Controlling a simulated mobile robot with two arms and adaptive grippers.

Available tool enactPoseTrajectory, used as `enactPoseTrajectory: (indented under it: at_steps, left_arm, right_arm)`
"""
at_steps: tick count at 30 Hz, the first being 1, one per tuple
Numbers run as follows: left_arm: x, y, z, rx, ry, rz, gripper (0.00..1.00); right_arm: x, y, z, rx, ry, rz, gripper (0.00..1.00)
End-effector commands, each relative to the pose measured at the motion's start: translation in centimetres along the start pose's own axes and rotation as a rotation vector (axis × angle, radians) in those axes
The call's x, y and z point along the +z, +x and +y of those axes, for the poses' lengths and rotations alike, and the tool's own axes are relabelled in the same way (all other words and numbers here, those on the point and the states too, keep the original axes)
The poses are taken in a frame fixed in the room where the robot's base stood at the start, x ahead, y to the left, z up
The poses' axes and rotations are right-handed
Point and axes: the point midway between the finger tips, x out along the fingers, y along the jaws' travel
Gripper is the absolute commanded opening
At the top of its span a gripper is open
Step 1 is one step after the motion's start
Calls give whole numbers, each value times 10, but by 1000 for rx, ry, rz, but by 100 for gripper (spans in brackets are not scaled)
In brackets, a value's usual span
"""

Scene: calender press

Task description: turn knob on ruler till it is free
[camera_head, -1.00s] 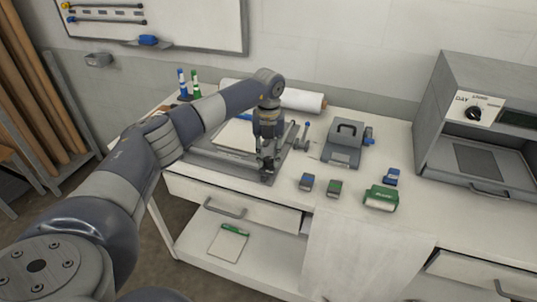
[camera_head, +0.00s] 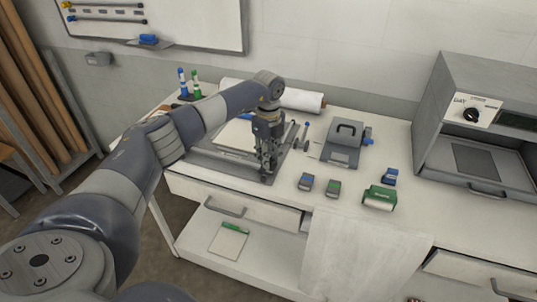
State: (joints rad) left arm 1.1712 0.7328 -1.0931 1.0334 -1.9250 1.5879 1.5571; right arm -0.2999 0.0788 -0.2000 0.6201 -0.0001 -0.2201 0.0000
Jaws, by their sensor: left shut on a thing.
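My left gripper (camera_head: 267,166) points down over the front right part of a flat grey board (camera_head: 205,158) on the white table. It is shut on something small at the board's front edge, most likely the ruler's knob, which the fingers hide. The ruler itself cannot be made out clearly behind my arm and gripper. A pale sheet (camera_head: 232,136) lies on the board behind my wrist. My right gripper does not show.
A grey hole punch (camera_head: 343,146) stands right of the board. A grey machine (camera_head: 478,130) fills the right. A paper roll (camera_head: 302,100) lies at the back.

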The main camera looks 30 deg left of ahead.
Motion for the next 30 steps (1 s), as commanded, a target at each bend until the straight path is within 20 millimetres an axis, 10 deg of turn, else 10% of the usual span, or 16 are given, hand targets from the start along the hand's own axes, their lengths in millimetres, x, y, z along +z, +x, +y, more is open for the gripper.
enactPoseTrajectory:
  at_steps: [18,19,21,30]
  left_arm:
    - [1,0,0,0,-46,-1,3]
    - [1,0,0,0,-46,-1,29]
    - [1,0,0,0,-45,-1,45]
    - [0,0,0,0,-44,0,48]
  right_arm:
    - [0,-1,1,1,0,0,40]
    - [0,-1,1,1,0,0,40]
    - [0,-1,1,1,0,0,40]
    - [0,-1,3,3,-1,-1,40]
